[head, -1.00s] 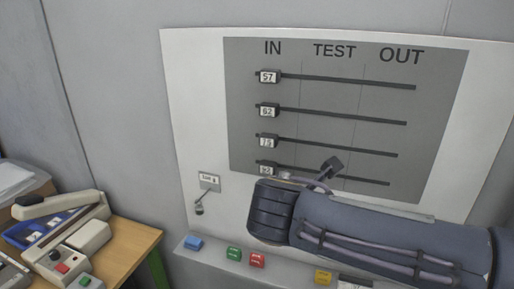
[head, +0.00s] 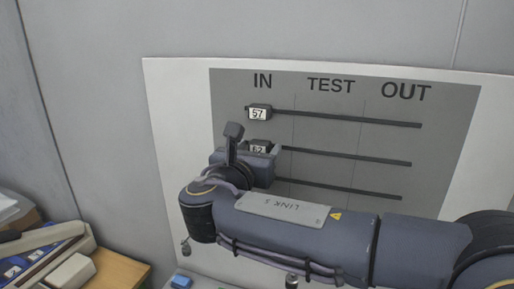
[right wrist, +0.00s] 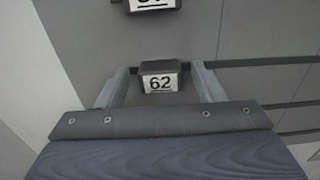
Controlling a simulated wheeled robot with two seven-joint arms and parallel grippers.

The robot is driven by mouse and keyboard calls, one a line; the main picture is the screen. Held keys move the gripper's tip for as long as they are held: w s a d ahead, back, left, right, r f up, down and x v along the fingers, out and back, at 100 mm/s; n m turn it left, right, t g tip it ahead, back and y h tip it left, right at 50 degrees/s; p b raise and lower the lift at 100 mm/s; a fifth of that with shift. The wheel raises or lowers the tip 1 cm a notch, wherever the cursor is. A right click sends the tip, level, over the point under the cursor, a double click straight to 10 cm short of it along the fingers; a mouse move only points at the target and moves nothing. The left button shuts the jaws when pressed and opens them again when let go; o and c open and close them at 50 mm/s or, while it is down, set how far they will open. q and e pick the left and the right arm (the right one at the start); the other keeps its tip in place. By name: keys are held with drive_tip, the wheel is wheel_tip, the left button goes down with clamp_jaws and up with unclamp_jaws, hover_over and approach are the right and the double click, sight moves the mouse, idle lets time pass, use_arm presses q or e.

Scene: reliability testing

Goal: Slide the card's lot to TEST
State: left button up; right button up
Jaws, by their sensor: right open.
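The board (head: 330,97) has IN, TEST and OUT columns crossed by dark horizontal rails. Tag 57 (head: 257,113) sits at the IN end of the top rail. Tag 62 (head: 258,149) is in the IN column on the second rail. My right gripper (head: 262,153) is at tag 62. In the right wrist view, its two fingers are open on either side of tag 62 (right wrist: 160,82), and small gaps show beside the tag. My arm hides the lower tags and the small lot card left of the board. My left gripper is not in view.
A wooden table (head: 123,272) with devices and a blue tray (head: 18,268) stands at the lower left. A blue button (head: 180,281) shows on the ledge below the board. The second rail is clear to the right of tag 62.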

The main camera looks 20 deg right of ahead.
sight(324, 151)
drive_tip(key=shift+c, duration=0.4)
clamp_jaws()
drive_tip(key=s+d, duration=0.2)
drive_tip(key=d, duration=0.1)
drive_tip(key=s+d, duration=0.3)
drive_tip(key=d, duration=0.1)
drive_tip(key=s+d, duration=0.2)
drive_tip(key=d, duration=0.2)
drive_tip(key=shift+s, duration=0.2)
drive_tip(key=shift+o, duration=0.4)
unclamp_jaws()
drive_tip(key=b+v, duration=0.1)
drive_tip(key=v, duration=0.6)
drive_tip(key=shift+s+a+b, duration=0.3)
